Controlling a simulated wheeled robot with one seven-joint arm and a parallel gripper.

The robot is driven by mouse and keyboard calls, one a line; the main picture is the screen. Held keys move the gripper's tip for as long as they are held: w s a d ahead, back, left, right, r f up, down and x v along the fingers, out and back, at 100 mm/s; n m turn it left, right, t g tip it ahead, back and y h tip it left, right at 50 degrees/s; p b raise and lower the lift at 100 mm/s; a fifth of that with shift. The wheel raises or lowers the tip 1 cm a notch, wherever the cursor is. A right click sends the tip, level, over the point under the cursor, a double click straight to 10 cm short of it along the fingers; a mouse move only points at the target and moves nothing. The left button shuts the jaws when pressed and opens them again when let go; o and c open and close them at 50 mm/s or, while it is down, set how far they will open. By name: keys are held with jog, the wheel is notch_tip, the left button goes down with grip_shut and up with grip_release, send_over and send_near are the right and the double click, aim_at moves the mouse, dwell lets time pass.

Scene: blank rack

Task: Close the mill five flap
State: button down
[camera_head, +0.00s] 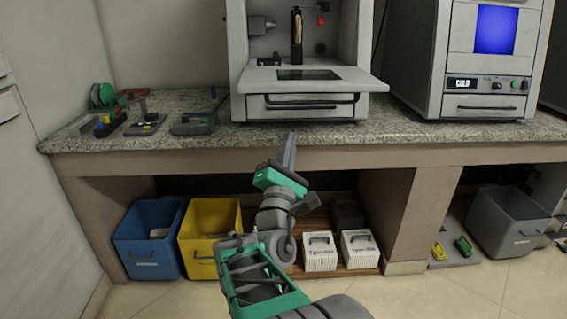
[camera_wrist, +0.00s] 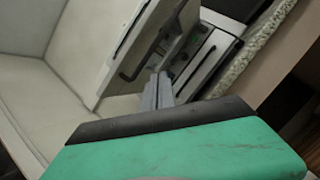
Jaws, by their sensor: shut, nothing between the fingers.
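A grey mill-like machine (camera_head: 240,40) stands on the counter at the centre, with its chamber open at the front. A tool head and a dark upright part show inside. Its flap (camera_head: 350,80) lies lowered, about level, with a dark window facing up. A dark handle shows below the flap, at the machine's front. No label reading "five" is legible. My gripper (camera_head: 288,140) is shut and empty, pointing up in front of the counter edge, below the flap and apart from it. In the wrist view my fingers (camera_wrist: 158,88) point toward grey panels with dark handles.
A second machine (camera_head: 460,50) with a blue screen and "COLD" display stands right. Small tools and fixtures (camera_head: 145,122) lie on the counter (camera_head: 400,125) at left. Below are a blue bin (camera_head: 148,245), a yellow bin (camera_head: 210,220), white boxes (camera_head: 320,252) and a grey bin (camera_head: 510,220).

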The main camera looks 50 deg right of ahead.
notch_tip(320, 180, down, 4)
jog(key=s+a+n+t+b, duration=0.25)
jog(key=n+t+b, duration=0.3)
jog(key=n, duration=0.55)
jog(key=w+d+r+p, duration=0.2)
jog(key=r+p, duration=0.3)
jog(key=w+d+r+p, duration=0.3)
jog(key=r+p, duration=0.2)
jog(key=r, duration=0.1)
jog(key=shift+w+r+n+t+p, duration=0.2)
jog(key=shift+w+n+t+p, duration=0.1)
jog(key=shift+n+t+p, duration=0.1)
